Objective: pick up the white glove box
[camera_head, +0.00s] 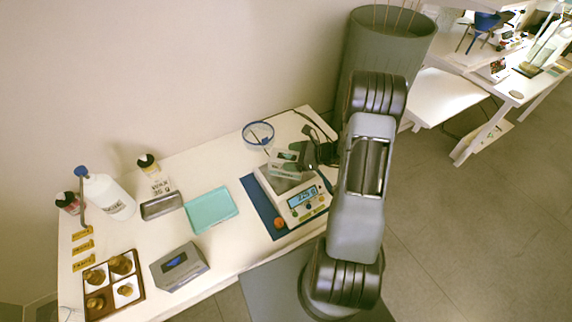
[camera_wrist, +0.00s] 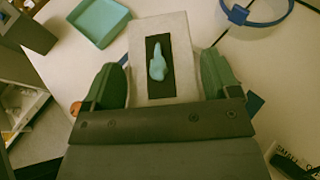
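The white glove box (camera_wrist: 186,37) is pale, with a dark panel and a teal glove shape on its top. In the wrist view it fills the space between the two fingers of my gripper (camera_wrist: 163,85), with a finger close against each side. In the head view the box (camera_head: 287,165) shows at the pan of a digital scale (camera_head: 303,203), partly hidden by my gripper (camera_head: 298,160). My gripper looks shut on the box. I cannot tell whether the box still touches the pan.
The scale stands on a blue mat (camera_head: 262,208). A teal tray (camera_head: 211,210) lies left of it and a blue-rimmed ring (camera_head: 258,134) behind it. A grey box (camera_head: 180,268), bottles (camera_head: 105,196) and a sectioned brown tray (camera_head: 134,305) are farther left. Dark items (camera_head: 326,150) crowd the right.

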